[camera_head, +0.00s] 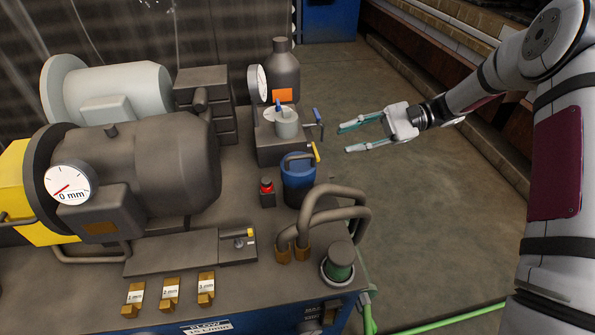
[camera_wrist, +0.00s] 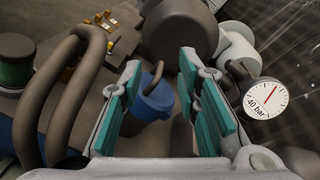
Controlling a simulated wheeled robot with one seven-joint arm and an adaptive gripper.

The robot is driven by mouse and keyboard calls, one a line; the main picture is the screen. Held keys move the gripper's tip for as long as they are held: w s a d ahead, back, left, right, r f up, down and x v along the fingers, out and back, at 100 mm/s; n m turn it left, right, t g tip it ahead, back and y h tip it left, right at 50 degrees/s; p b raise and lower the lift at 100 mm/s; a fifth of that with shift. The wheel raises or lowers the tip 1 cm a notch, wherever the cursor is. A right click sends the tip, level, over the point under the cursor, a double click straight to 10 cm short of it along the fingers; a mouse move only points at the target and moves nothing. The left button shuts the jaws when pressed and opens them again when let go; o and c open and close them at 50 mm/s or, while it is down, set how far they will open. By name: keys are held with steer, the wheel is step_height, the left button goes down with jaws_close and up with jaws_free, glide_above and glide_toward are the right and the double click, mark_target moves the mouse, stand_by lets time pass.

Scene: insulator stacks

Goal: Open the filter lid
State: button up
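A blue cylindrical canister (camera_head: 298,184) with a curved grey handle (camera_head: 298,158) across its top stands near the right side of the machine bench; I take it to be the filter with its lid. The top looks seated on the body. The canister also shows in the wrist view (camera_wrist: 154,104), between and beyond my fingers, with its handle (camera_wrist: 153,77) upright. My gripper (camera_head: 345,140) is open and empty, to the right of the canister and apart from it. Its teal-padded fingers also show in the wrist view (camera_wrist: 160,70).
Bent grey pipes (camera_head: 322,217) and a green-bodied cap (camera_head: 339,262) stand in front of the canister. A red button (camera_head: 267,188) is to its left. Behind it are a light grey pot (camera_head: 286,124) and a gauge (camera_head: 257,83).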

mark_target(289, 158)
step_height(289, 158, down, 6)
steer(key=w+m+y+b, duration=0.1)
steer(key=w+y+b, duration=0.1)
steer(key=b+x, duration=0.3)
steer(key=x, duration=1)
steer(key=shift+w+a+f, duration=0.1)
steer(key=shift+c, duration=0.2)
